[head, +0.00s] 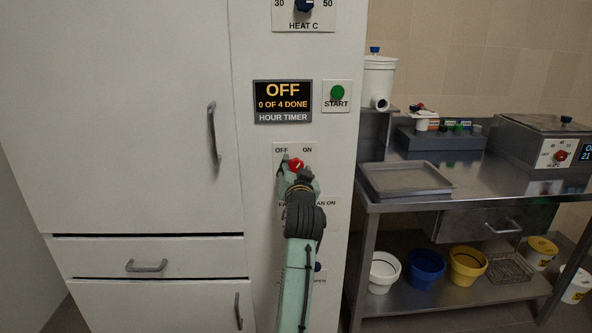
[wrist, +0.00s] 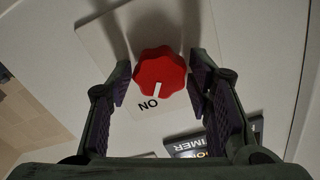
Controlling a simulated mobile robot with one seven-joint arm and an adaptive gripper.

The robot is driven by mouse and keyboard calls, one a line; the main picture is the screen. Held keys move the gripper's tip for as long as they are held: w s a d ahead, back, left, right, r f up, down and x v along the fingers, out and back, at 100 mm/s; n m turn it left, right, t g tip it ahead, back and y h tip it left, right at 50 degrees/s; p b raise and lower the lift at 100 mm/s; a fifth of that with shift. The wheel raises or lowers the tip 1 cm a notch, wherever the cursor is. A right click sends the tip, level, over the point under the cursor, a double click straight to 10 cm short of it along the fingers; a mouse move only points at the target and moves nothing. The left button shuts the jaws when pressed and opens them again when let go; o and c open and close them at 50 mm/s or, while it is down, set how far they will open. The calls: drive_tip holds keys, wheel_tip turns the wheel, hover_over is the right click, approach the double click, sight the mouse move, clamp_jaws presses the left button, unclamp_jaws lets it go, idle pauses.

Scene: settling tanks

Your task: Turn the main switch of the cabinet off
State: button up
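The main switch is a red lobed knob (head: 297,165) on a pale plate marked OFF and ON, on the cabinet's control panel. In the wrist view the red knob (wrist: 159,72) shows its white mark pointing at the word ON. My gripper (head: 297,172) is at the knob in the head view and hides part of the plate. In the wrist view my gripper (wrist: 159,78) is open, with one finger on each side of the knob and a small gap showing at both sides. The cabinet (head: 120,120) is off-white, with its doors shut.
Above the switch are a timer display (head: 283,102) reading OFF, 0 OF 4 DONE, and a green START button (head: 337,93). A heat dial (head: 304,5) is at the top. A steel bench (head: 470,185) with trays and equipment stands to the right.

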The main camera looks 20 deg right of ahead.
drive_tip(key=c, duration=0.8)
drive_tip(key=shift+n, duration=0.3)
drive_tip(key=n, duration=0.9)
drive_tip(key=shift+n+b, duration=0.35)
drive_tip(key=shift+n, duration=1.75)
drive_tip(key=o, duration=1.1)
